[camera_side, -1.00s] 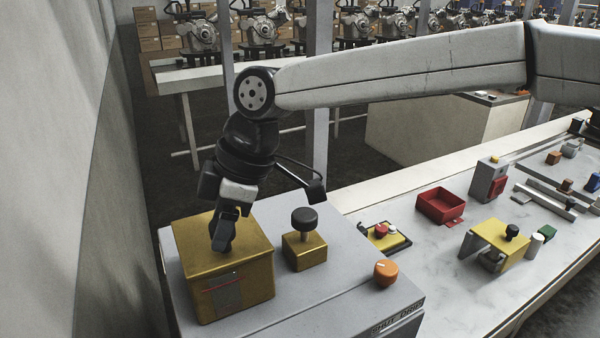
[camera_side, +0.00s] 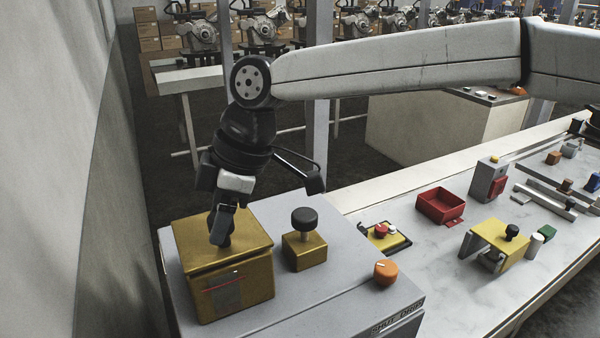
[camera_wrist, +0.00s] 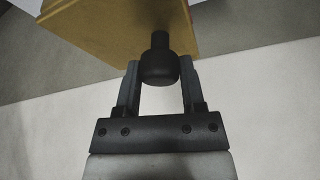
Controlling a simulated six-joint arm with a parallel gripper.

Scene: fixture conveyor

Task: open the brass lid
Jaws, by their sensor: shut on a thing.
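The brass lid (camera_side: 251,235) tops a brass box (camera_side: 258,283) at the left end of the grey cabinet. A seam shows beneath the lid's front edge, and the lid looks slightly raised there. My gripper (camera_side: 221,240) points down at the lid from above. In the wrist view a black knob (camera_wrist: 160,66) stands out from the lid (camera_wrist: 105,28) between the two fingers of my gripper (camera_wrist: 160,82), which is shut on it. The knob is hidden behind the fingers in the side view.
A smaller brass block (camera_side: 305,252) with a black round knob (camera_side: 304,219) stands just right of the box. An orange dial (camera_side: 386,272) is at the cabinet's right. Farther right are a red bin (camera_side: 440,205) and a yellow bracket (camera_side: 497,238). A wall rises close on the left.

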